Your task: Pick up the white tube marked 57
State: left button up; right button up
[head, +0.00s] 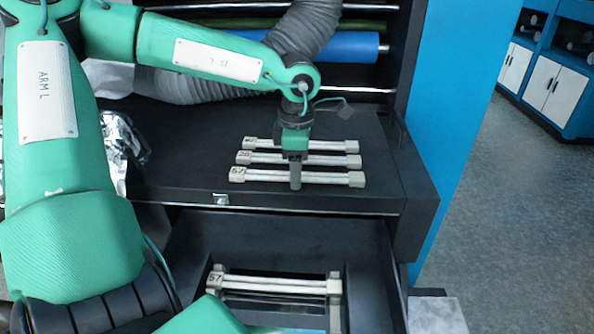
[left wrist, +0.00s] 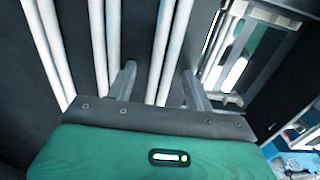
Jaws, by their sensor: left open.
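The white tube marked 57 (head: 310,178) lies on the dark shelf, front-most of three parallel tubes with pale square end blocks. Behind it lie a tube marked 26 (head: 325,160) and a rear tube (head: 325,145) whose mark is unclear. My left gripper (head: 295,180) points down over the middle of the front tube, hiding a short part of it. In the left wrist view the open fingers (left wrist: 159,70) stand on either side of the front tube's paired white rods (left wrist: 172,45). I cannot tell whether they touch it. My right gripper is not in view.
An open drawer (head: 375,260) below the shelf holds another tube marked 57 (head: 275,285). A blue roll (head: 345,46) and a grey hose (head: 305,30) are behind the shelf. Crumpled foil (head: 118,140) lies at left. The shelf right of the tubes is clear.

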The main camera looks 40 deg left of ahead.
pick_arm(q)
jog(key=shift+s+d, duration=0.1)
jog(key=shift+s, duration=0.05)
jog(key=shift+c, duration=0.6)
jog(key=c, duration=0.9)
jog(key=shift+c, duration=0.3)
jog(key=shift+r, duration=0.1)
